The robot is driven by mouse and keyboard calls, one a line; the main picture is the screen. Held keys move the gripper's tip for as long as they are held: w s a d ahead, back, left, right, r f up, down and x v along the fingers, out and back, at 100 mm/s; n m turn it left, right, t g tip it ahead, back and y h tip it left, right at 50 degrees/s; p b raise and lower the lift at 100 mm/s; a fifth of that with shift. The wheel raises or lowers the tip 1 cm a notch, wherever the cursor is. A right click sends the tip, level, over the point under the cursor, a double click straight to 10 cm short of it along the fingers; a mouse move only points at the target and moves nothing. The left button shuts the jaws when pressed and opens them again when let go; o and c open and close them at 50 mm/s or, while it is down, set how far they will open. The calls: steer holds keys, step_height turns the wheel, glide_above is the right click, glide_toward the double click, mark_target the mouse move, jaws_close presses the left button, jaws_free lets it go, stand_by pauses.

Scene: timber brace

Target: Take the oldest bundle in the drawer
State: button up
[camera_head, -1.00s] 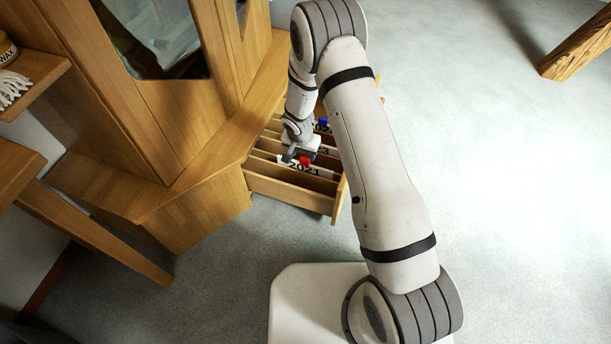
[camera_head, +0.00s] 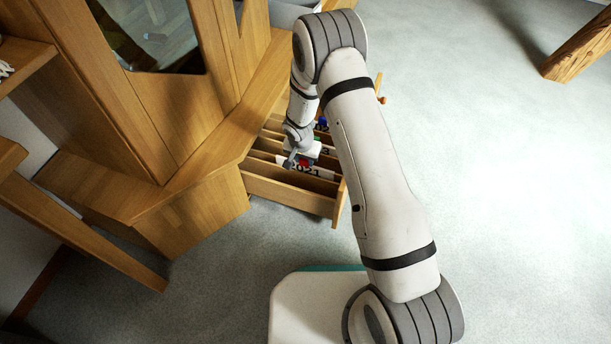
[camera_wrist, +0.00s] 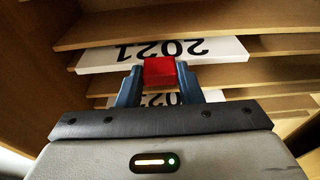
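The drawer (camera_head: 290,198) is pulled out of the wooden cabinet and has several dividers. A white label reading 2021 lies in its front compartment; in the wrist view the 2021 label (camera_wrist: 215,50) appears upside down. A small red block (camera_wrist: 160,71) sits against that label. My gripper (camera_wrist: 160,75) has a blue-grey finger on each side of the red block, with no clear gap, and appears shut on it. In the head view, my gripper (camera_head: 298,160) is low over the drawer's front compartment. A second label (camera_wrist: 160,99), partly hidden by the fingers, ends in an unreadable digit.
A blue item (camera_head: 322,122) shows farther back in the drawer, partly behind my arm. Wooden dividers and drawer walls stand close around my gripper. The cabinet (camera_head: 190,120) is to the left. A timber beam (camera_head: 578,50) is at upper right. The grey floor (camera_head: 510,200) at right is clear.

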jaws_close()
steer(key=shift+r, duration=0.1)
steer(key=shift+r+p, duration=0.95)
steer(key=shift+r, duration=0.65)
step_height(320, 180, up, 8)
steer(key=p, duration=0.4)
stand_by(0.4)
steer(key=shift+f, duration=0.2)
